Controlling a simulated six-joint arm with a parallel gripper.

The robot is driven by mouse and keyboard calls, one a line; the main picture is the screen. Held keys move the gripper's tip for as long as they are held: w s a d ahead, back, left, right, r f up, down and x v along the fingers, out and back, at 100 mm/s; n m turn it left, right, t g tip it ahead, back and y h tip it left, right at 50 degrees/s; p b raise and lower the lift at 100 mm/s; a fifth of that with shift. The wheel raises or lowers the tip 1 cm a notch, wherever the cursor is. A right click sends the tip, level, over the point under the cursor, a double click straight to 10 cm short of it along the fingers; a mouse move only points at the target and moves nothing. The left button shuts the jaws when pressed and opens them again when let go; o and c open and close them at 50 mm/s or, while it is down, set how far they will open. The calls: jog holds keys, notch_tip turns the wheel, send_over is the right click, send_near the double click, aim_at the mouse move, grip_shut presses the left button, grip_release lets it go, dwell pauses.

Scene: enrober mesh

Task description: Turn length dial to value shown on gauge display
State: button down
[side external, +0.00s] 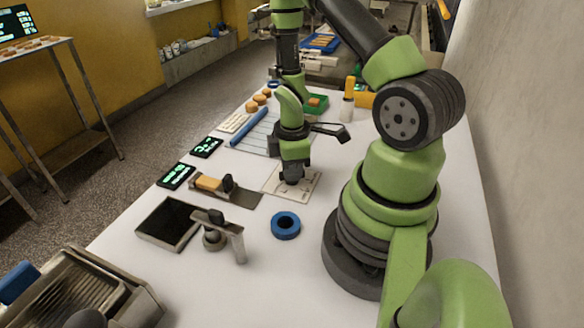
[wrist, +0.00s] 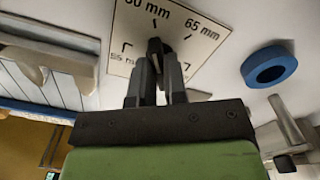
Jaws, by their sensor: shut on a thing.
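The length dial's cream plate (side external: 308,190) lies flat on the white table below my gripper (side external: 292,180). In the wrist view the plate (wrist: 205,25) shows black ticks and the labels 60 mm and 65 mm, with a partly hidden 55 at its left. My gripper (wrist: 158,68) points down and is shut on the dark dial knob (wrist: 154,46). The knob's visible end lies near the 60 mm tick; its exact pointing is partly hidden by the fingers. Two black displays with green digits, one farther (side external: 206,147) and one nearer (side external: 176,176), stand left of the dial; I cannot read their values surely.
A blue ring (side external: 285,225) lies in front of the dial. A metal fixture (side external: 222,235) and a dark square tray (side external: 168,223) stand front left. Blue rod (side external: 249,127) and white slats lie behind.

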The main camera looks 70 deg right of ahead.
jog(key=n, duration=0.5)
jog(key=shift+n, duration=0.3)
jog(key=n, duration=0.5)
jog(key=shift+n, duration=0.3)
jog(key=c, duration=1.2)
grip_release()
jog(key=shift+o, duration=0.2)
notch_tip(320, 180, up, 10)
